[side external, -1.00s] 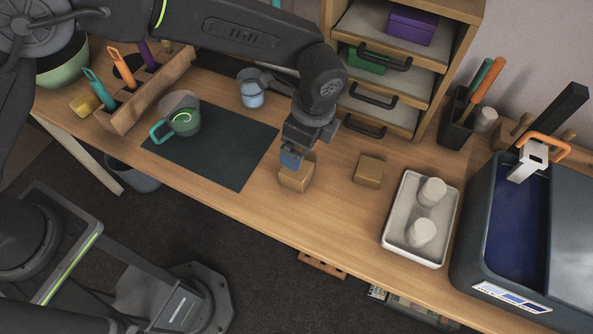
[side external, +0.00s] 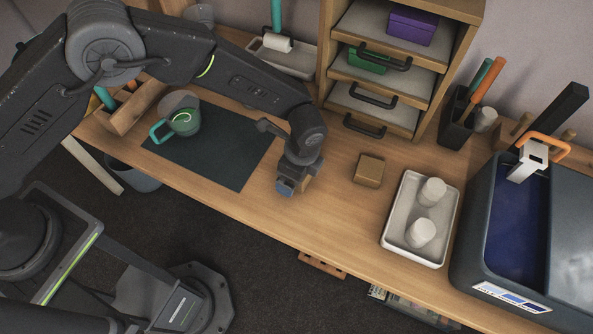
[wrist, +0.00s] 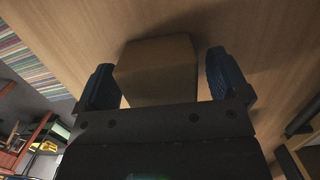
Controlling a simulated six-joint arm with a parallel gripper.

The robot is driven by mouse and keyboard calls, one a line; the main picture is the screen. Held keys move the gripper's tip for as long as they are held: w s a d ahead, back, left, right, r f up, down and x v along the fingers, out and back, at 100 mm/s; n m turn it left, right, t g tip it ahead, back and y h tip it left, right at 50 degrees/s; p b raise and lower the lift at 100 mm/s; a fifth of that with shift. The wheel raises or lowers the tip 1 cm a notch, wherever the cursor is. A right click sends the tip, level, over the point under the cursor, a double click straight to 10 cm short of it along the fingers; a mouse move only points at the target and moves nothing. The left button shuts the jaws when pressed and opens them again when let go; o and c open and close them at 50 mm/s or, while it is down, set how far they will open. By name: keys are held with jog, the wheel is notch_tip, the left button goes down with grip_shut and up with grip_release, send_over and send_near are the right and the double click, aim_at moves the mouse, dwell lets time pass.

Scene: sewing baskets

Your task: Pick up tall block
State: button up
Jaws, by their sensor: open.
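A tan block (side external: 307,184) stands near the table's front edge, mostly hidden behind my gripper (side external: 287,188) in the side view. In the wrist view the block (wrist: 156,70) sits between the two blue fingers of my gripper (wrist: 160,65). The fingers are open, with a visible gap to the block on the right; on the left the gap is very small. A second tan block (side external: 369,169) stands on the table to the right, apart from the gripper. I cannot tell for certain which block is taller.
A white tray (side external: 387,240) with two white cups is on the right, beside a large dark blue bin (side external: 470,250). A drawer unit (side external: 425,120) stands behind. A green mug (side external: 186,122) is on a dark mat (side external: 225,165) at left. Table between the blocks is clear.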

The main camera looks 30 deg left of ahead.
jog(key=shift+f, duration=0.1)
jog(key=c, duration=1)
jog(key=shift+c, duration=0.2)
